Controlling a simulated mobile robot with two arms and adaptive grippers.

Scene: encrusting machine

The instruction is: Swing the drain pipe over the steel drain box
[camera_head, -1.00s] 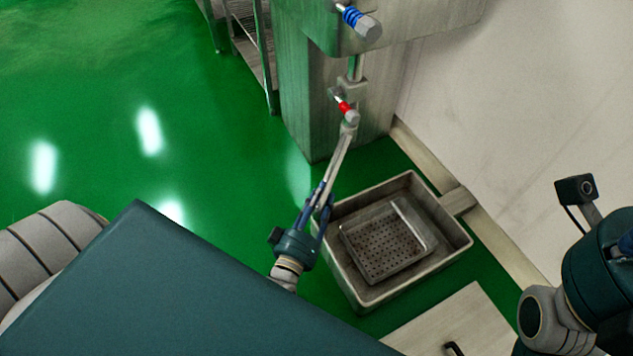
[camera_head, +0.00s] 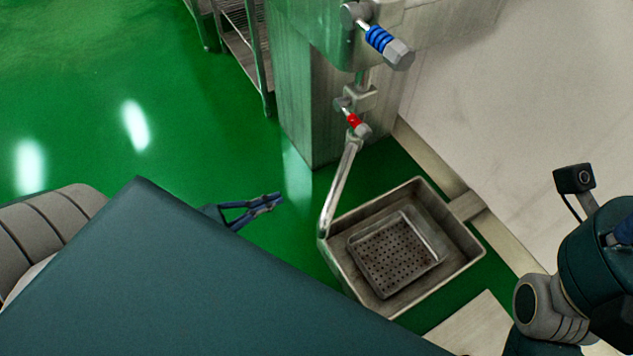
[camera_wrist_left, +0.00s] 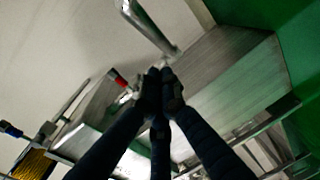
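The drain pipe (camera_head: 341,187) is a thin steel tube that slopes down from the valve with the red band (camera_head: 354,121). Its lower end shows at the left corner of the steel drain box (camera_head: 448,282); I cannot tell whether the tip is inside the rim. My left gripper (camera_head: 277,200) is left of the pipe, apart from it and empty, with its blue fingertips together. In the left wrist view its dark fingers (camera_wrist_left: 160,78) also meet at the tips. Part of my left arm is hidden behind my dark body panel. My right gripper is not in view.
A perforated tray (camera_head: 392,254) lies in the box. The steel machine (camera_head: 300,95) stands behind, with a blue-ringed valve (camera_head: 380,40) above the pipe. A wire rack (camera_head: 247,45) is at the back left. Green floor (camera_head: 90,100) is free on the left.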

